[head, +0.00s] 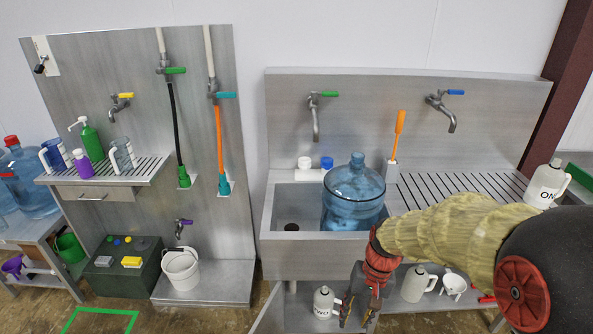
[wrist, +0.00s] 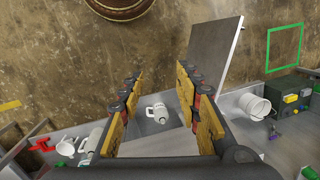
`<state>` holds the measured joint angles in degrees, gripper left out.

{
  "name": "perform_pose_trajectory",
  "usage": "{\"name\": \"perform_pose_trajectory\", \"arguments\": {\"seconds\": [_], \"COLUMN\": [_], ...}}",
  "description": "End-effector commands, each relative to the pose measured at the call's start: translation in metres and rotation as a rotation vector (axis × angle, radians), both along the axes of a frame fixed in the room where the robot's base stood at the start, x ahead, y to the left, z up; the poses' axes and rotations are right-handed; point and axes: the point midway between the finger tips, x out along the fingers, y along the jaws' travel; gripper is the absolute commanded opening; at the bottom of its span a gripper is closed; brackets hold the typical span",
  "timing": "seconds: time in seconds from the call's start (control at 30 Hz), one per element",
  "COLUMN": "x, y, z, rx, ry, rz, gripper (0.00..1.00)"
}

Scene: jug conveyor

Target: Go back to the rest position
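My gripper (head: 359,312) hangs in front of the sink cabinet in the head view, below the basin's front edge. In the wrist view my gripper (wrist: 160,85) has its two yellow-padded fingers wide apart with nothing held between them. A white jug (wrist: 157,108) shows through the gap, beyond the fingers, apart from them. In the head view a white jug (head: 323,303) stands on the lower shelf just left of my gripper. My arm reaches in from the right and hides part of the drainboard and lower cabinet.
A grey cabinet door (head: 268,316) stands open left of my gripper. A large blue water bottle (head: 354,194) stands in the sink (head: 296,262). Another white jug (head: 414,284) is on the lower shelf to the right. A white bucket (head: 181,269) stands left. Bare floor (wrist: 70,60) shows in the wrist view.

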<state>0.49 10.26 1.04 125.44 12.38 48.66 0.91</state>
Motion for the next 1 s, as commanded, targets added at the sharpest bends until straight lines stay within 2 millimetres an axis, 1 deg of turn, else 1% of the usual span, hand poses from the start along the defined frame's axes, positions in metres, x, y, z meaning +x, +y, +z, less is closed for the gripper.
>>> {"name": "perform_pose_trajectory", "arguments": {"seconds": [0.03, 0.2, 0.4, 0.5, 0.6, 0.73, 0.9, 1.0], "x": [-0.013, -0.052, -0.093, -0.109, -0.123, -0.138, -0.146, -0.149], "y": [-0.004, -0.019, -0.032, -0.038, -0.041, -0.041, -0.040, -0.040], "z": [0.015, 0.051, 0.086, 0.102, 0.118, 0.140, 0.172, 0.184], "rx": [-0.015, -0.070, -0.130, -0.155, -0.173, -0.183, -0.191, -0.195], "ry": [-0.021, -0.082, -0.174, -0.233, -0.299, -0.394, -0.516, -0.559], "rz": [0.024, 0.093, 0.137, 0.150, 0.155, 0.149, 0.139, 0.136], "gripper": [0.34, 0.34, 0.34, 0.34, 0.34, 0.34, 0.34, 0.34]}}
